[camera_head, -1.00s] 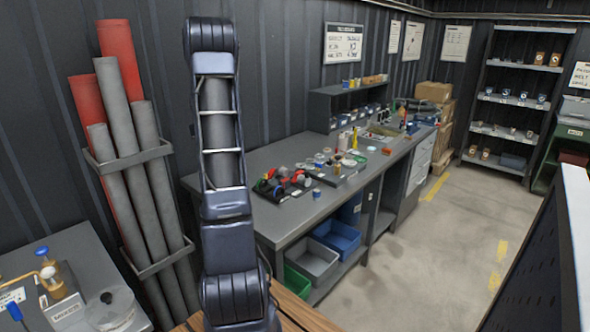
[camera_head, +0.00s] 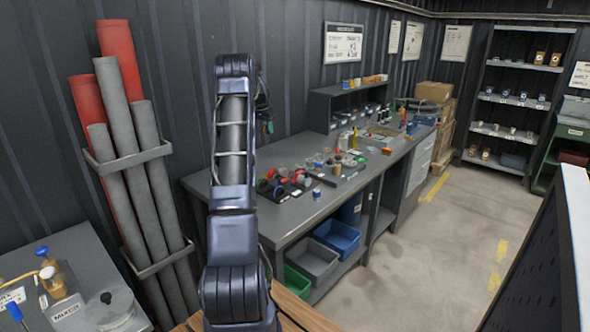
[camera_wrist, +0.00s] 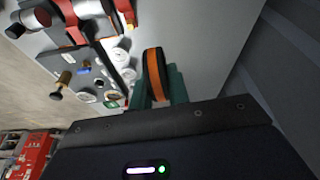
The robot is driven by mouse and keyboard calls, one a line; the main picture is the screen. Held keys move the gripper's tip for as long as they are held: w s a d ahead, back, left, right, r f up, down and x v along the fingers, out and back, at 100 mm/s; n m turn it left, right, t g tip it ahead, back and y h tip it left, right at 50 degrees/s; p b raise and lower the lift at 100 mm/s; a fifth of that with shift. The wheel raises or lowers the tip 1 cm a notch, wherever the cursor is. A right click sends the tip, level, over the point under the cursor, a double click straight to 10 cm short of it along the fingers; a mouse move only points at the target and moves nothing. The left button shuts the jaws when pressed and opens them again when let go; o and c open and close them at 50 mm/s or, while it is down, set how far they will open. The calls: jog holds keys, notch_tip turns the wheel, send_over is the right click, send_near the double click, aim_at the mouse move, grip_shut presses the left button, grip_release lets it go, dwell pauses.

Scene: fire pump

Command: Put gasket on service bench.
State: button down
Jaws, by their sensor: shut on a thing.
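The gasket (camera_wrist: 153,72) is a dark ring with an orange band, seen nearly edge-on in the wrist view. My gripper (camera_wrist: 158,88) has green fingers and is shut on it. In the head view my gripper (camera_head: 266,122) is small and partly hidden by my arm, above the left part of a bench. I cannot make out the gasket there. The long grey service bench (camera_head: 290,218) runs along the wall. Its grey top (camera_wrist: 210,35) shows below the gasket in the wrist view, and the gasket looks clear of it.
Red and black parts (camera_head: 283,182) lie on the bench's near half, with small jars and tools beyond. A shelf unit (camera_head: 350,102) stands on its back. The bench's near left end and front strip look bare. A pipe rack (camera_head: 135,155) stands at left.

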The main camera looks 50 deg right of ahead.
jog(key=shift+m, duration=0.6)
jog(key=a+x, duration=0.1)
jog(key=x, duration=0.5)
jog(key=s+x, duration=0.1)
jog(key=x, duration=0.6)
jog(key=s+a+f+x, duration=0.1)
jog(key=x, duration=0.6)
jog(key=shift+s+a, duration=0.2)
jog(key=shift+a, duration=0.05)
jog(key=shift+f, duration=0.1)
jog(key=c, duration=1.6)
grip_release()
